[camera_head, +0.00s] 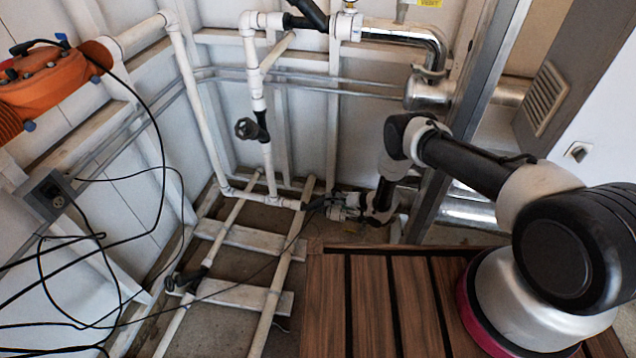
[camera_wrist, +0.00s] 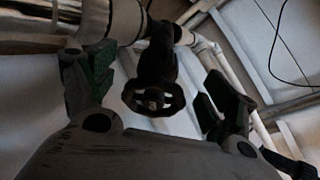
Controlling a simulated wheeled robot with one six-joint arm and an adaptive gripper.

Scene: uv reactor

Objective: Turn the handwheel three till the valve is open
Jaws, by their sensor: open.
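In the wrist view a dark, spoked handwheel (camera_wrist: 153,97) sits on a dark valve body, close to a pale pipe. My gripper (camera_wrist: 157,82) is open, with one finger on either side of the handwheel in the picture. A clear gap shows between the wheel's rim and each finger, and neither finger appears to touch it. I cannot tell how deep the wheel lies between the fingers. No number shows on it. In the head view my gripper is hard to make out at the low pipes, below my forearm.
Other black valve handles show in the head view: one on the vertical white pipe (camera_head: 250,129), one low at the left (camera_head: 187,278). An orange pump (camera_head: 50,78) and loose black cables are at the left. A wooden slatted platform (camera_head: 380,305) lies in front; a metal post (camera_head: 478,110) stands right.

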